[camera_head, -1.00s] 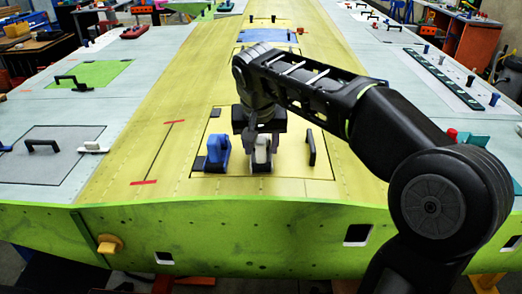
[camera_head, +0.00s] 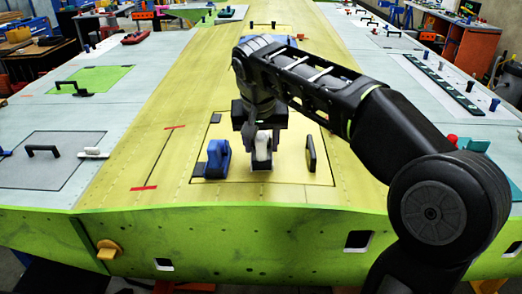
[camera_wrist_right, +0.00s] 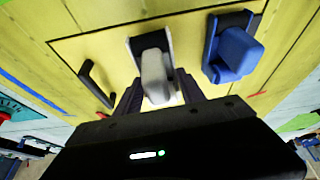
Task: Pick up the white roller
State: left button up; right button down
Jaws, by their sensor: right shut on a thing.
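The white roller (camera_head: 262,148) is near the front of the yellow panel, between the blue roller (camera_head: 218,158) and a black handle (camera_head: 310,154). My right gripper (camera_head: 262,138) reaches down over it and is shut on it. In the right wrist view the white roller (camera_wrist_right: 155,75) shows between the two dark fingers of my right gripper (camera_wrist_right: 159,92), with its dark mount behind it. I cannot tell whether its mount is clear of the panel. My left gripper is out of view.
In the wrist view, the blue roller (camera_wrist_right: 235,52) stands to one side and the black handle (camera_wrist_right: 97,84) to the other. The green front edge (camera_head: 220,235) of the wing lies close by. The yellow surface left of the blue roller is mostly clear.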

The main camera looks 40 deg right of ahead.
notch_tip(320, 180, up, 7)
jog(key=p, duration=0.3)
jog(key=shift+r, duration=0.1)
jog(key=shift+r+p, duration=0.3)
jog(key=c, duration=1.3)
grip_release()
jog(key=c, duration=0.6)
jog(key=shift+f, duration=0.1)
jog(key=shift+c, duration=0.5)
